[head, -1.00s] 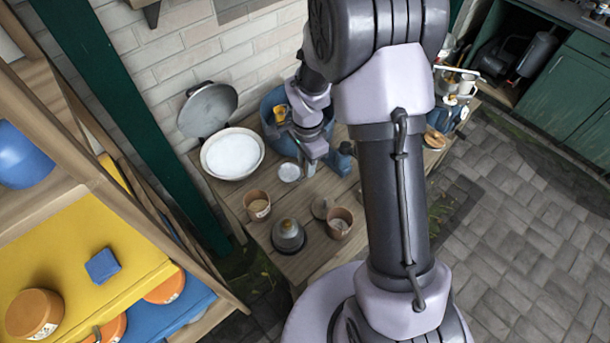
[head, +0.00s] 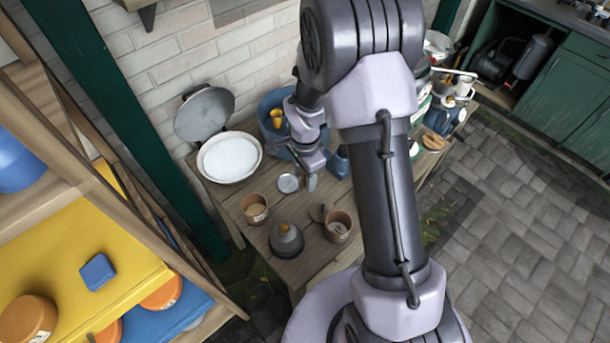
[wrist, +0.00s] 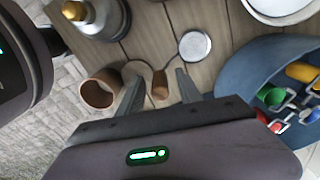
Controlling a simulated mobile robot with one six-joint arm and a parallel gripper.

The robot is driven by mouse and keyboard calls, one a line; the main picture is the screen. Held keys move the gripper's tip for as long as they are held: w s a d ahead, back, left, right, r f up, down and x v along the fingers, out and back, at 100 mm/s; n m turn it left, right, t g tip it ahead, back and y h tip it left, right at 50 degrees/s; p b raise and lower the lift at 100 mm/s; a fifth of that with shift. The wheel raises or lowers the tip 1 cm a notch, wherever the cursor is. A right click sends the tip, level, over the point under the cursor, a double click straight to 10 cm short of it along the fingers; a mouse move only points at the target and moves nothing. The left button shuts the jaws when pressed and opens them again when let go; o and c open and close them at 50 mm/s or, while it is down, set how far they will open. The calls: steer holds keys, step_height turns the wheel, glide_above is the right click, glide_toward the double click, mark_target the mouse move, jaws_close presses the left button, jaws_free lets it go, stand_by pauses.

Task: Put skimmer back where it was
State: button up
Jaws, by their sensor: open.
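The skimmer's round metal disc (wrist: 195,45) lies over the wooden table in the wrist view, and it also shows in the head view (head: 288,183). A short brown wooden grip (wrist: 160,86), which seems to be its handle end, lies between my fingers. Whether the skimmer rests flat on the table is hard to tell. My gripper (wrist: 158,76) is open, one finger on each side of the grip, with no clear contact. In the head view my gripper (head: 311,181) is just right of the disc.
A wooden disc (wrist: 136,71) and a brown cup (wrist: 101,92) are close left of my fingers. A blue tub (wrist: 232,82) with coloured items stands close right. A grey-domed object (head: 286,241), another cup (head: 254,210) and a white-filled bowl (head: 230,158) share the table.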

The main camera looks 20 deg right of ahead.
steer(key=s+a+r+n+t+p, duration=0.1)
steer(key=s+r+n, duration=0.15)
steer(key=r, duration=0.95)
steer(key=s+a+r+n+t+p, duration=0.1)
steer(key=s+a+r+p, duration=0.15)
steer(key=r, duration=0.95)
steer(key=s+a+r+n+t+y, duration=0.1)
steer(key=s+r+n+t, duration=0.1)
steer(key=s, duration=0.5)
steer(key=s+a+r+n+t+y+b, duration=0.1)
steer(key=s+a+r+n, duration=0.1)
steer(key=s+r+n, duration=0.3)
steer(key=s, duration=0.2)
steer(key=shift+s+a+r+t, duration=0.15)
steer(key=shift+s+r+t, duration=0.2)
steer(key=shift+s+t, duration=0.05)
steer(key=shift+n, duration=0.25)
step_height(320, 180, down, 15)
steer(key=b, duration=1.5)
steer(key=shift+f, duration=0.15)
